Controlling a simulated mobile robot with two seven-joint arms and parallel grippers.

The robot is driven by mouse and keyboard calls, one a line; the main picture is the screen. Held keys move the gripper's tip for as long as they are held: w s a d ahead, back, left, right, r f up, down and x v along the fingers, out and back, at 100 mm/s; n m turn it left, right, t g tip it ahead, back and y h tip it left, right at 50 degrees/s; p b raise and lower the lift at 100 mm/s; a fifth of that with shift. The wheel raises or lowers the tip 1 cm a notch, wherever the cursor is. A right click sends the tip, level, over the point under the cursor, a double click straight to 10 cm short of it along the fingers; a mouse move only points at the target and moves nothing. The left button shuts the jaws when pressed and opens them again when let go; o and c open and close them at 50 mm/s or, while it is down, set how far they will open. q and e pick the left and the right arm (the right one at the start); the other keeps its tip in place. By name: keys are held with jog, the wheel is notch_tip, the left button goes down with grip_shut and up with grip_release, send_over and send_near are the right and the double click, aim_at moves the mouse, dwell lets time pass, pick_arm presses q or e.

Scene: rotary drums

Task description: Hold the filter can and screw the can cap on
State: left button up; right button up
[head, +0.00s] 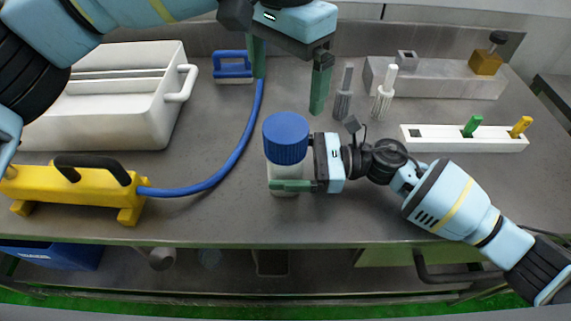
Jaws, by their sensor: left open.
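The filter can (281,173), a whitish cylinder, stands upright on the grey table near its front edge. The blue can cap (286,139) sits on top of it; how tightly it is seated cannot be seen. My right gripper (277,178) reaches in from the right and is shut on the can below the cap. One green finger lies across the can's front; the other is hidden behind it. My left gripper (289,94) is open and empty, above and behind the cap, with its two green fingers pointing down and spread apart.
A white bin (165,112) and a yellow device (85,190) with a blue hose (235,160) are on the left. A blue-handled tool (233,65), grey ribbed pieces (343,95), a white rack (450,140) with pegs and a grey block (450,80) stand behind and to the right.

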pick_arm(q)
jog(key=f+b, duration=0.1)
jog(key=f, duration=0.2)
jog(key=shift+w+f+b, duration=0.2)
jog(key=shift+f+b, duration=0.05)
jog(key=shift+b, duration=0.15)
pick_arm(e)
jog(key=d, duration=0.7)
jog(key=shift+f, duration=0.15)
pick_arm(q)
jog(key=shift+f, duration=0.1)
pick_arm(e)
jog(key=shift+d, duration=0.45)
